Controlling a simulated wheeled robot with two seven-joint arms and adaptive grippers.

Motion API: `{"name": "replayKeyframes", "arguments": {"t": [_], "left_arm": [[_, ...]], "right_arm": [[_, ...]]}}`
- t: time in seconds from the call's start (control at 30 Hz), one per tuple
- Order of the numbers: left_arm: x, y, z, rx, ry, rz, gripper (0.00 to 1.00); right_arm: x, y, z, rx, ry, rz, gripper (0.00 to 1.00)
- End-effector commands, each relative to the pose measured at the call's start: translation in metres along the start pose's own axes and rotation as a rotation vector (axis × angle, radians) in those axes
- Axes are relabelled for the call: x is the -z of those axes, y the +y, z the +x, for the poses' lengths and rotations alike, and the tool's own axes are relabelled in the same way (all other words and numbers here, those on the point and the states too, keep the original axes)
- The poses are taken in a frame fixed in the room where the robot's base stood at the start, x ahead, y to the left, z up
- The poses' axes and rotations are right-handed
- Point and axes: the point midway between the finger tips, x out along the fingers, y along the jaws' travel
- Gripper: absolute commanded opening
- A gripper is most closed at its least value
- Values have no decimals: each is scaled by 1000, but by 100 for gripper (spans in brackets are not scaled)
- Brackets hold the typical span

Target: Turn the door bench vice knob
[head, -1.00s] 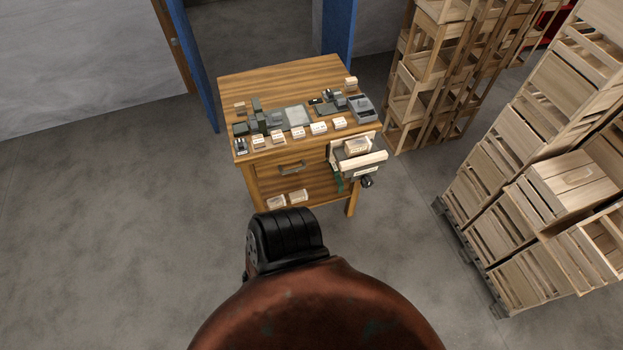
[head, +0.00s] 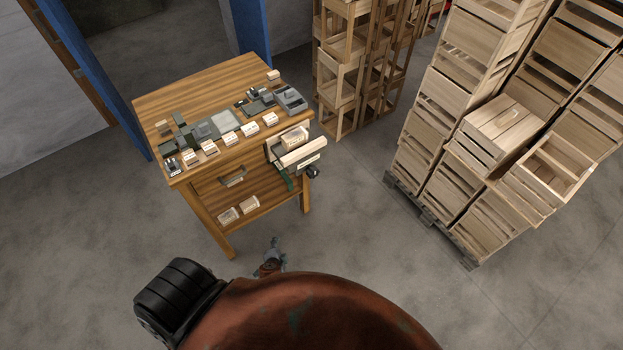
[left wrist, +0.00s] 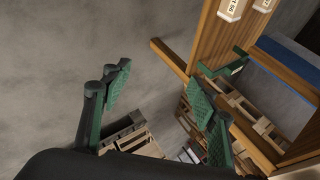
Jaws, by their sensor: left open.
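The bench vice (head: 303,153) is mounted at the right front corner of the wooden workbench (head: 215,85), with pale wooden jaws and a green part below. Its dark knob (head: 313,171) faces outward at the front. My left gripper (head: 272,247) shows small above my reddish arm, low in front of the bench and apart from the knob. In the left wrist view my left gripper (left wrist: 161,95) is open and empty, its green-padded fingers wide apart. The knob cannot be made out there. My right gripper is not in view.
Small labelled boxes (head: 230,138) and grey tools lie on the benchtop. The bench has a drawer handle (head: 232,177) and a lower shelf. Stacked wooden crates (head: 480,215) stand on a pallet at the right. The floor between bench and crates is clear.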

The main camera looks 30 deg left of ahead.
Motion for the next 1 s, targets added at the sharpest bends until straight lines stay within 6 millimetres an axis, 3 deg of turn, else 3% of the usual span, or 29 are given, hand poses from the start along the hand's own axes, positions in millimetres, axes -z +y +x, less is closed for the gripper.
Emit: {"name": "replayKeyframes", "arguments": {"t": [0.03,0.1,0.2,0.33,0.5,0.6,1.0], "left_arm": [[29,-33,0,98,40,55,54],[69,-82,-13,243,90,130,54],[119,-140,-44,441,152,218,54],[168,-191,-88,651,216,296,54],[200,-221,-125,801,260,349,54],[208,-229,-130,830,268,359,54],[230,-267,-94,830,269,360,54]], "right_arm": [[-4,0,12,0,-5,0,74],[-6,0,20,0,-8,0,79],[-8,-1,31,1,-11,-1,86],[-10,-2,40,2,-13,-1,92],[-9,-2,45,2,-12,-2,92],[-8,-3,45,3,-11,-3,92],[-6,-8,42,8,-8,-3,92]]}}
